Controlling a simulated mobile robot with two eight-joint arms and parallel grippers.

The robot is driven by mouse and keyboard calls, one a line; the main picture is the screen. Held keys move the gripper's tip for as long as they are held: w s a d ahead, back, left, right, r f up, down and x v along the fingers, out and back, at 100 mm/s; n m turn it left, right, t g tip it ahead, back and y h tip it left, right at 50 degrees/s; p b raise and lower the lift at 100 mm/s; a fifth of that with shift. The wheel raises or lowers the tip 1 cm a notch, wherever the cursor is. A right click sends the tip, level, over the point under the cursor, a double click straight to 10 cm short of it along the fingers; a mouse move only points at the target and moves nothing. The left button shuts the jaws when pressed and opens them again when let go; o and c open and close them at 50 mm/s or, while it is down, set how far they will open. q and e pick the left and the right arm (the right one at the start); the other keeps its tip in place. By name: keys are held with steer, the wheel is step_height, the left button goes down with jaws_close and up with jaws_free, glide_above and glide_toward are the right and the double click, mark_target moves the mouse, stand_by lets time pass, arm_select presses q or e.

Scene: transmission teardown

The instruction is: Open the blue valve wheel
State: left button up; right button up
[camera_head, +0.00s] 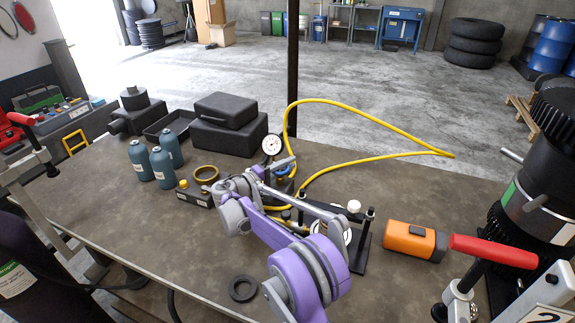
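My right arm reaches in from the lower middle, and its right gripper (284,166) is at the valve assembly below the round white pressure gauge (271,144). A small bit of blue (291,171), which may be the valve wheel, shows at the gripper's fingers; most of it is hidden behind the gripper and wrist. I cannot tell whether the fingers touch or hold it, or how far they are apart. A yellow hose (372,129) runs from this assembly over the table. My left gripper is not in view.
On the workbench (140,237) stand blue-grey bottles (161,166), black cases (226,122), a brass ring (206,174), a black ring (242,288) and an orange-and-black block (415,241). A dark gear assembly (535,190) and a red-handled tool (493,250) crowd the right. The bench's front left is clear.

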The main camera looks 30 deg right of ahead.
jaws_close()
steer(key=shift+n+t, duration=0.3)
steer(key=shift+t, duration=0.2)
steer(key=n+t, duration=0.1)
steer(key=n+t+y+b, duration=0.1)
steer(key=t, duration=0.1)
steer(key=shift+w+f+y, duration=0.1)
steer(key=shift+w+y, duration=0.15)
steer(key=shift+y, duration=0.05)
steer(key=n+t, duration=0.1)
steer(key=n+t+y, duration=0.1)
steer(key=shift+w+a+t, duration=0.2)
steer(key=shift+t, duration=0.1)
steer(key=shift+w+a+n+t+y, duration=0.1)
steer(key=shift+w+n+t+y, duration=0.1)
steer(key=shift+n+t+y, duration=0.8)
steer(key=y, duration=0.1)
steer(key=n+t+y, duration=0.2)
steer(key=shift+w+a+r+p, duration=0.25)
steer(key=shift+a+p, duration=0.05)
steer(key=shift+w+a+n+t+y+p, duration=0.15)
steer(key=shift+n+t+y+p, duration=0.6)
steer(key=shift+y, duration=0.35)
steer(key=shift+a+f+n+t+y+p, duration=0.1)
steer(key=shift+n+t+y+p, duration=0.2)
steer(key=shift+n+y, duration=0.1)
